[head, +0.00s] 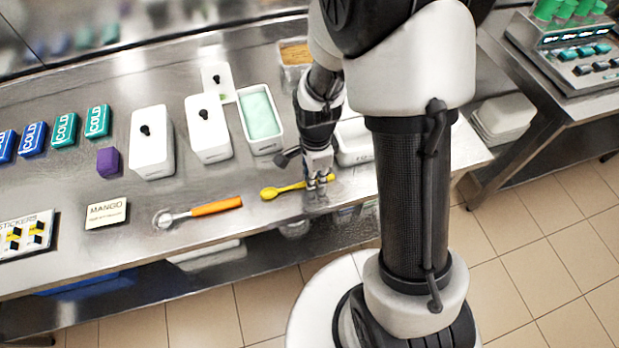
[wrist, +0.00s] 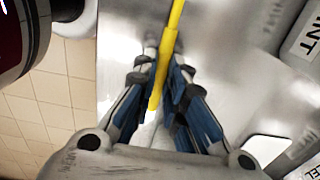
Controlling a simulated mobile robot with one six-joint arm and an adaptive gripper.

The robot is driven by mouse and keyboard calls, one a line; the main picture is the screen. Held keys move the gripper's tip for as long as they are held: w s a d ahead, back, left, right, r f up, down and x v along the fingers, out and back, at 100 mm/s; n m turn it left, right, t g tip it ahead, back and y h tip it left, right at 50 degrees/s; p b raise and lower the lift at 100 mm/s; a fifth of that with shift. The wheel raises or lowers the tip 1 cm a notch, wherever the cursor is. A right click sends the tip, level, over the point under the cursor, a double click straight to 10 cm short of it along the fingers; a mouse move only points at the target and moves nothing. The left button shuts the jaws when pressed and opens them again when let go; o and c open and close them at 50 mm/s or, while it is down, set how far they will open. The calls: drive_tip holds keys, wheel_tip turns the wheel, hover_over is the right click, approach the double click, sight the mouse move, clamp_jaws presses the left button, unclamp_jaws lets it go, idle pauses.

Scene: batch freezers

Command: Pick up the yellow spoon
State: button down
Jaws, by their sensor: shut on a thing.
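The yellow spoon (head: 285,190) lies near the front edge of the steel counter in the head view, its bowl to the left and its handle to the right. My gripper (head: 319,184) is at the handle, pointing down at counter height. In the wrist view the yellow spoon (wrist: 171,45) runs down between the two fingers of my gripper (wrist: 158,72). The fingers are closed on the handle. I cannot tell whether the spoon is clear of the counter. Part of the handle is hidden by the fingers.
A scoop with an orange handle (head: 217,206) lies to the left. Behind are white lidded tubs (head: 151,145), an open tub of pale green (head: 262,118) and a purple block (head: 108,161). A MANGO card (head: 106,213) lies further left. A white container (head: 354,142) stands close behind my gripper.

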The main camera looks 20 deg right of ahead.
wheel_tip(320, 180, up, 20)
drive_tip(key=p, duration=0.7)
